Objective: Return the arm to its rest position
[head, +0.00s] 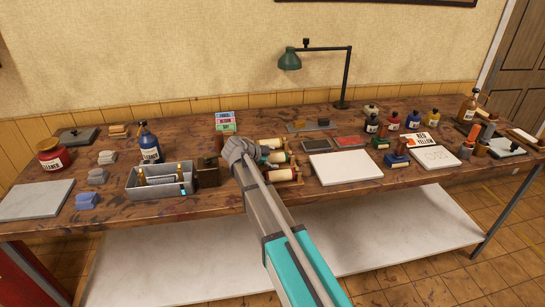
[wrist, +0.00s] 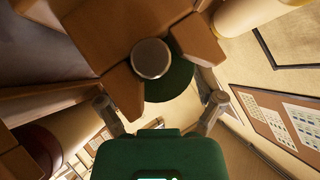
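My arm reaches up over the workbench (head: 340,110) from the bottom of the head view. Its grey wrist end is beside the wooden roller rack (head: 291,183), and my gripper is hidden there. In the wrist view my gripper (wrist: 160,104) has its two grey fingers spread apart at either side, with nothing seen gripped between them. The wooden rack (wrist: 125,90) is very close in front of it. A roller's green end (wrist: 180,85) with a round silver tip (wrist: 151,58) shows there.
A grey metal tray (head: 160,188) and a dark can (head: 207,172) stand just left of my wrist. A white slab (head: 345,167) lies to its right. A green lamp (head: 290,60) stands behind. Several ink bottles crowd the right side; the lower shelf (head: 400,245) looks bare.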

